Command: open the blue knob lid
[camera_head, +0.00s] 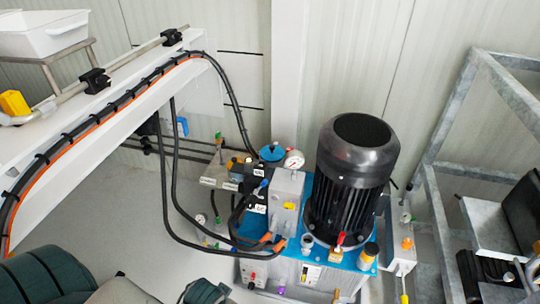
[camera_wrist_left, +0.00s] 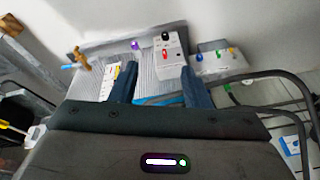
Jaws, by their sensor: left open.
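A round blue cap (camera_head: 272,153), which looks like the blue knob lid, sits behind the pressure gauge (camera_head: 294,159) on the pump unit in the head view. I cannot make out this cap for sure in the left wrist view. There, my left gripper (camera_wrist_left: 158,88) is open, its two dark blue fingers apart with nothing held between them. Beyond the fingers are a ribbed grey tank side (camera_wrist_left: 150,62), a purple knob (camera_wrist_left: 135,45) and a white box (camera_wrist_left: 165,55) with red and black knobs. My right gripper is not in view.
A tall black motor (camera_head: 352,180) stands right of the gauge. Black hoses (camera_head: 170,205) hang and loop left of the unit. A white beam (camera_head: 90,110) crosses the upper left. A grey metal frame (camera_head: 470,110) stands at the right. Floor (camera_head: 100,205) is clear at the left.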

